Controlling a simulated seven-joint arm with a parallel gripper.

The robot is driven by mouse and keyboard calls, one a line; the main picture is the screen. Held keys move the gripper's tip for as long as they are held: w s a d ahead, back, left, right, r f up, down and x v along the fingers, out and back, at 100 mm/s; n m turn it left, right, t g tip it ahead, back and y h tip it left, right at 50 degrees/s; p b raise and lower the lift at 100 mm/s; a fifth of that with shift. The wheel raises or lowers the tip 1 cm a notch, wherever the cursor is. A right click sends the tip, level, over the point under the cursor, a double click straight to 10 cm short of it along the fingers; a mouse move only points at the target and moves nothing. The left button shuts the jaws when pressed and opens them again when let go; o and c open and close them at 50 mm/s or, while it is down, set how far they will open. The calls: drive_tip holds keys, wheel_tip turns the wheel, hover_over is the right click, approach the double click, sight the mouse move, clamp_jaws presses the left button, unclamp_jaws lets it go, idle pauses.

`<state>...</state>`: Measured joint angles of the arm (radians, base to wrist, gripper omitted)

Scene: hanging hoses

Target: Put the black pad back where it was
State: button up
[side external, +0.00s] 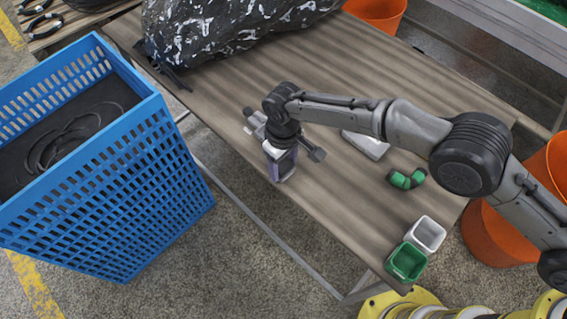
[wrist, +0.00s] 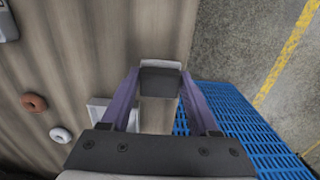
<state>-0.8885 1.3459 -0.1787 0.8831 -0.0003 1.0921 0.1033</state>
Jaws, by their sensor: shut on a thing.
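My gripper (wrist: 160,84) has its two purple fingers closed in on a small dark block with a pale grey edge, which looks like the black pad (wrist: 160,80). The wrist view shows it between the fingertips, over the edge strip of the wooden table (wrist: 85,60). In the side external view my gripper (side external: 281,170) points down near the table's front edge, on the side facing the blue crate. The pad cannot be made out clearly there, and its height above the table is hard to tell.
The blue crate (side external: 160,180) stands beyond the table edge, holding dark hoses. On the table are a grey flat object (side external: 366,145), a green elbow piece (side external: 407,179), white (side external: 426,235) and green bins (side external: 407,263), and a large black-and-white bundle (side external: 220,30). Brown (wrist: 34,102) and white rings (wrist: 60,135) lie nearby.

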sight(284, 165)
drive_tip(key=shift+f, duration=0.2)
drive_tip(key=o, duration=1.2)
wheel_tip(284, 165, up, 12)
drive_tip(key=shift+r, duration=0.15)
